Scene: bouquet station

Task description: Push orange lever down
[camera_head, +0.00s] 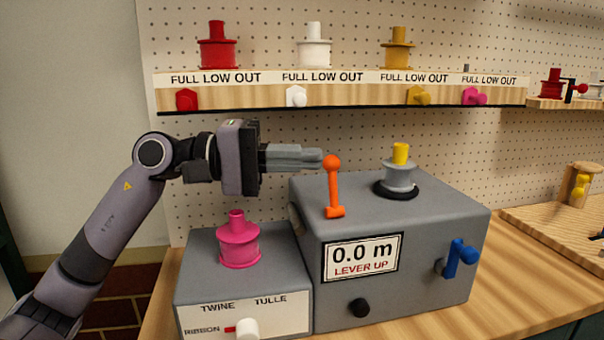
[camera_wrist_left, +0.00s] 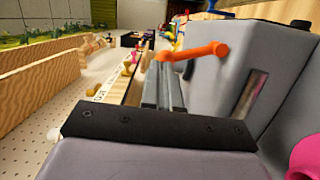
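The orange lever (camera_head: 333,184) stands upright on top of the grey machine (camera_head: 391,285), with a round knob at its upper end. The machine's sign (camera_head: 361,257) reads "0.0 m LEVER UP". My left gripper (camera_head: 320,158) is level with the knob, its fingertips just left of it. The fingers lie together and look shut with nothing between them. In the left wrist view the lever (camera_wrist_left: 200,50) is just beyond the fingertips (camera_wrist_left: 164,62); I cannot tell whether they touch. My right gripper is not in view.
A pink spool (camera_head: 238,243) sits on the lower grey box (camera_head: 200,273) below my left gripper. A grey spool with a yellow top (camera_head: 400,172) stands right of the lever. A shelf (camera_head: 340,92) with several spools hangs behind.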

